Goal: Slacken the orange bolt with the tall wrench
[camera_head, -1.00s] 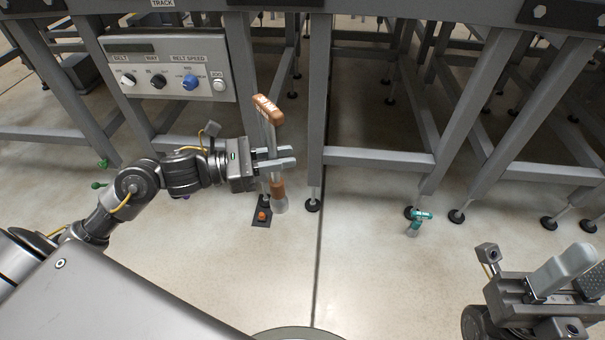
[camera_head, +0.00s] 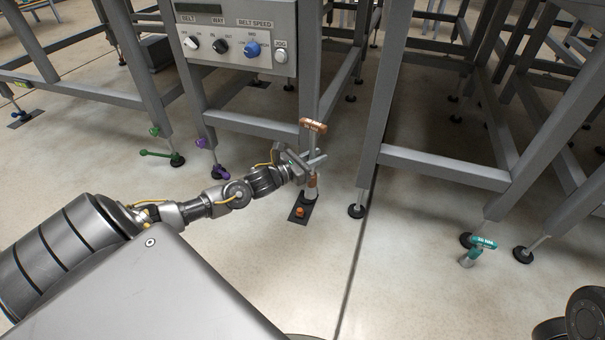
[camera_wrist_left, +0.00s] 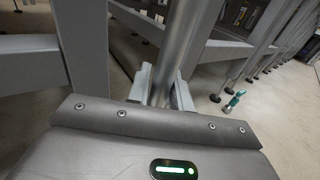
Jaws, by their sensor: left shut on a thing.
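My left gripper (camera_head: 316,161) is shut on the shaft of the tall wrench (camera_head: 313,125), which has a copper-orange T-handle on top and a copper band low down. The wrench stands close to upright. The orange bolt (camera_head: 300,212) sits on a dark floor plate (camera_head: 296,220), just in front of and below the wrench's lower end. The two look apart, but I cannot tell the exact gap. In the left wrist view a grey shaft (camera_wrist_left: 178,48) runs up between the fingers; the bolt is hidden there. My right gripper is out of view.
A control panel (camera_head: 240,38) hangs behind my left gripper. Grey frame legs (camera_head: 385,100) stand close by. Green (camera_head: 160,153) and purple (camera_head: 217,171) pieces sit at leg feet. The front floor is clear.

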